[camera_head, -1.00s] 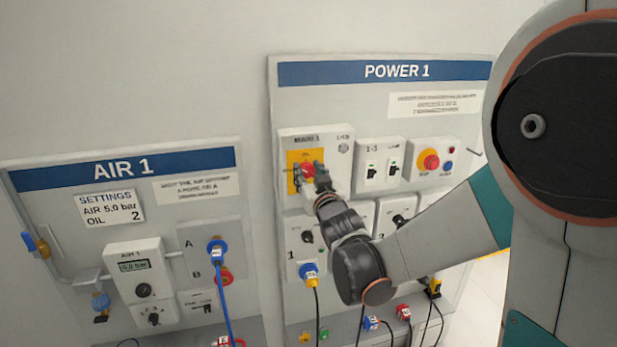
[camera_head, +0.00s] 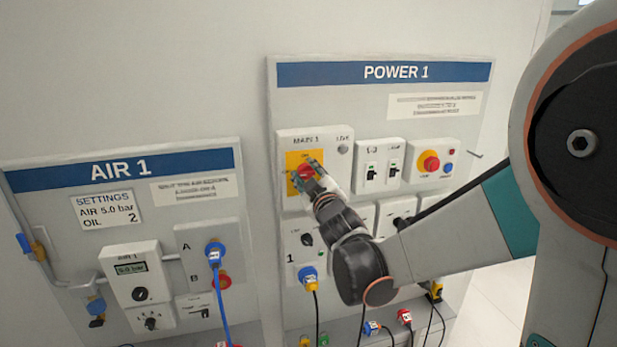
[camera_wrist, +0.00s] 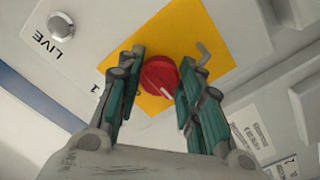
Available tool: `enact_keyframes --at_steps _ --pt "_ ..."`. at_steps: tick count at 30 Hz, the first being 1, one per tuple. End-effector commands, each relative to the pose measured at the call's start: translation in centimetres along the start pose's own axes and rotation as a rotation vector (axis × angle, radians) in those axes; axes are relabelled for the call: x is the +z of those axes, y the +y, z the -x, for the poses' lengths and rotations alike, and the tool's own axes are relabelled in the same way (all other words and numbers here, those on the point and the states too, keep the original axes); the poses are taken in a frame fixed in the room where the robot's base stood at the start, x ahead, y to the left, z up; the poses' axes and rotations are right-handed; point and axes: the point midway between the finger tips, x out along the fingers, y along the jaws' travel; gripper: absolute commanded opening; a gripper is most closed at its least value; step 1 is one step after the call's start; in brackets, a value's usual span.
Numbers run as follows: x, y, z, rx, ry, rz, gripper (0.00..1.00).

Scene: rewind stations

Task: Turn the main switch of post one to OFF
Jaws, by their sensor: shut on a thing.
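The main switch of post one is a red rotary knob (camera_wrist: 158,76) on a yellow plate (camera_wrist: 190,30), in a grey box (camera_head: 339,178) labelled MAIN 1 on the POWER 1 panel. In the head view the red knob (camera_head: 306,172) shows between my fingers. My gripper (camera_head: 309,175) is at the knob, shut on it. In the wrist view my gripper (camera_wrist: 154,85) has one finger on each side of the knob. The knob's OFF and ON marks are not readable. The LIVE lamp (camera_wrist: 61,25) beside it looks grey.
Breakers (camera_head: 382,172) and a red stop button on yellow (camera_head: 431,163) sit right of the switch. The AIR 1 panel (camera_head: 60,215) stands left, with bare wall between the panels.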

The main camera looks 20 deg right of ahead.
Motion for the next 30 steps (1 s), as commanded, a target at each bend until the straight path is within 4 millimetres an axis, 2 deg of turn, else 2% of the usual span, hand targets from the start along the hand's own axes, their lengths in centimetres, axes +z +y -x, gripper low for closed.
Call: enact_keyframes --at_steps 15,16,18,30 --pt "-0.03 -0.01 0.0 0.0 0.001 0.02 0.1" --pt "-0.03 -0.01 0.01 0.0 0.001 0.019 0.38" --pt "-0.03 -0.02 0.01 0.0 0.001 0.019 0.54" --pt "-0.02 0.0 0.31 0.0 0.0 0.018 0.54"
